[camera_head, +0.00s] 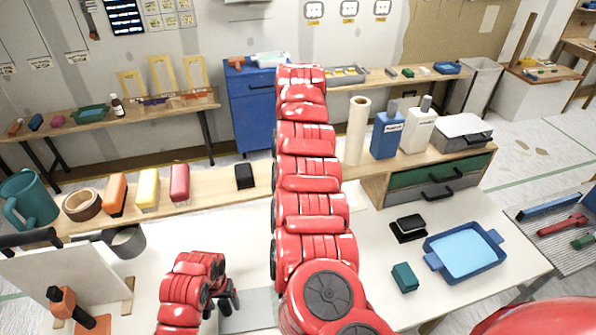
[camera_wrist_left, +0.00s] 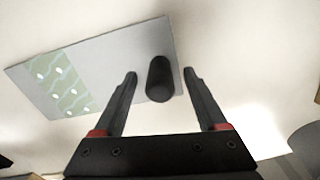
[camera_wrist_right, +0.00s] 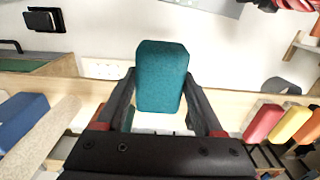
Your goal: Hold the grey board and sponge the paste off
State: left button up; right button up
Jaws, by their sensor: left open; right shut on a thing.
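The grey board (camera_wrist_left: 125,65) lies flat on the white table, with a green patterned strip (camera_wrist_left: 62,88) dotted with white blobs at one end. A black upright knob (camera_wrist_left: 160,82) stands at the board. My left gripper (camera_wrist_left: 160,74) is open, with its fingers on either side of the knob. In the head view my left gripper (camera_head: 228,299) is low beside the board (camera_head: 262,305), which is partly hidden by my right arm. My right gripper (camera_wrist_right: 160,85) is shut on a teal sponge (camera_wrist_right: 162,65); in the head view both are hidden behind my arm.
Another teal block (camera_head: 404,278), a black pad (camera_head: 408,228) and a blue tray (camera_head: 465,254) are on the table's right. A rear shelf holds a white roll (camera_head: 357,130), bottles (camera_head: 386,135) and coloured blocks (camera_head: 148,190). A white panel (camera_head: 60,285) leans at the left.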

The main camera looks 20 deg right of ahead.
pick_arm(q)
jog(key=shift+f, duration=0.15)
dwell(0.4)
jog(key=shift+f+b, duration=0.7)
jog(key=shift+f, duration=0.1)
grip_shut()
dwell(0.8)
